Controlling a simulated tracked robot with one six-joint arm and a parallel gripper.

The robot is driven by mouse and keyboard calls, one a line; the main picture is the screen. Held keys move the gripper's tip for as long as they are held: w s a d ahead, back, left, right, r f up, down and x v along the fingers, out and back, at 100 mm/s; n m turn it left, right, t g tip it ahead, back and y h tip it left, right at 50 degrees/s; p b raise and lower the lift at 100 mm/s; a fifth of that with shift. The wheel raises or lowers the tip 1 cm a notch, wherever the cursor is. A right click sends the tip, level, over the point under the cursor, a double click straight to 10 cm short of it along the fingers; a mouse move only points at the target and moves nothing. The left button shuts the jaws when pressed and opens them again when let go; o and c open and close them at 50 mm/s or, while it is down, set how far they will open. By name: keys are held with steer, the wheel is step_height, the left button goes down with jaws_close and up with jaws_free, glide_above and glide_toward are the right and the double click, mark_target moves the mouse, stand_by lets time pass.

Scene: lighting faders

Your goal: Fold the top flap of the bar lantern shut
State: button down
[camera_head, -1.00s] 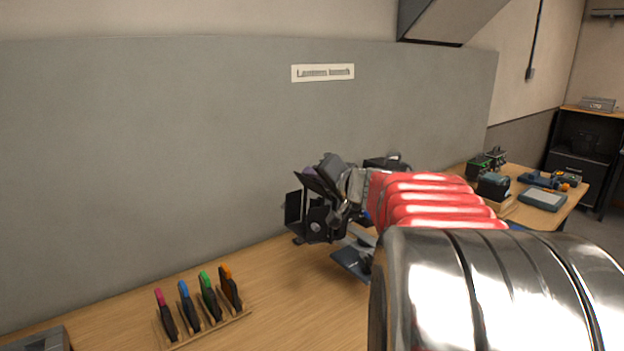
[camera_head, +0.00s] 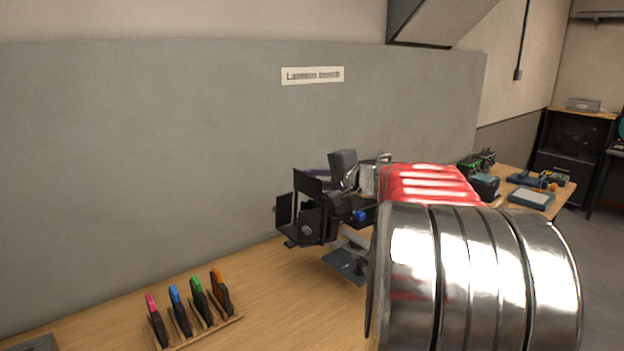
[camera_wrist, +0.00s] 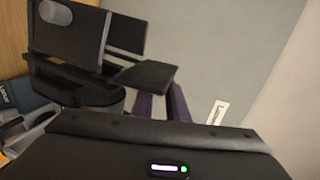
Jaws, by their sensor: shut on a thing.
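The bar lantern (camera_head: 318,222) is black and stands on the wooden bench in the head view, partly hidden behind my arm. Its dark flaps stand out around its front. My gripper (camera_head: 316,171) is at the upper part of the lantern, shut on the top flap (camera_head: 308,182). In the wrist view the lantern's flaps (camera_wrist: 70,32) fill the upper left. The purple-edged fingers (camera_wrist: 163,97) reach to the dark top flap (camera_wrist: 146,77). The exact contact at the fingertips is hard to make out.
A wooden rack (camera_head: 205,333) with several coloured-topped items stands at the front left of the bench (camera_head: 275,290). A grey wall panel (camera_head: 150,160) rises behind the lantern. Another table with equipment (camera_head: 530,198) is at the right. Bench between rack and lantern is clear.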

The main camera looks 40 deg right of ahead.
steer(key=shift+d+f, duration=0.15)
steer(key=c, duration=1.7)
jaws_free()
steer(key=shift+c, duration=0.2)
steer(key=shift+a, duration=0.25)
